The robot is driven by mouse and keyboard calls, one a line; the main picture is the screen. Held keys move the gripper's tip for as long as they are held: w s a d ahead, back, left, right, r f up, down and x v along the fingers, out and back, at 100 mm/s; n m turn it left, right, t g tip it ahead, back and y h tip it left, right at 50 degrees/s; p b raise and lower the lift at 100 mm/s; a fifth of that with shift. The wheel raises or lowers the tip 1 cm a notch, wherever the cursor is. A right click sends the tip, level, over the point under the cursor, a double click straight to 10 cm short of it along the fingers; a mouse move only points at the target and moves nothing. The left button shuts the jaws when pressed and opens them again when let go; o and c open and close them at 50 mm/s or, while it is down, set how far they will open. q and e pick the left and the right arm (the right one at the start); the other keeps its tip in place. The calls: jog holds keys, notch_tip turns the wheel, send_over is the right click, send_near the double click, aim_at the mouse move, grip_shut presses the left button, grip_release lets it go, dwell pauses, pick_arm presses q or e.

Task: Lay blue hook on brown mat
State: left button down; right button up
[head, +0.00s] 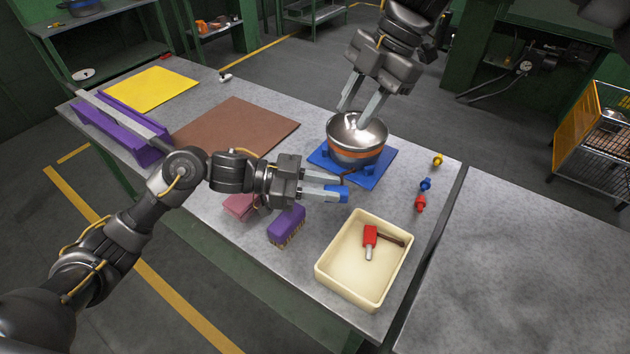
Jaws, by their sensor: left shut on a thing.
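The blue hook (342,197) is between the fingertips of my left gripper (325,189), which is shut on it. A thin brown part shows just above the blue block. The hook is held in front of the pot stand, right of the brown mat and apart from it. The brown mat (240,125) lies flat and bare on the table, partly behind my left arm. My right gripper (357,108) points down at the steel pot (355,150), its fingers apart with the tips at or over the rim; I cannot tell if they touch it.
The pot sits on a blue stand (383,170). A cream tray (345,277) holds a red hook (370,236). A purple brush (286,225) and pink block (238,206) lie near my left gripper. A yellow mat (150,90) and purple rack (125,130) are at left.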

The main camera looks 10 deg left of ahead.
pick_arm(q)
jog(key=shift+w+d+f+m+g, duration=0.4)
jog(key=shift+f+g, duration=0.1)
jog(key=shift+g, duration=0.1)
pick_arm(e)
jog(key=shift+c, duration=0.2)
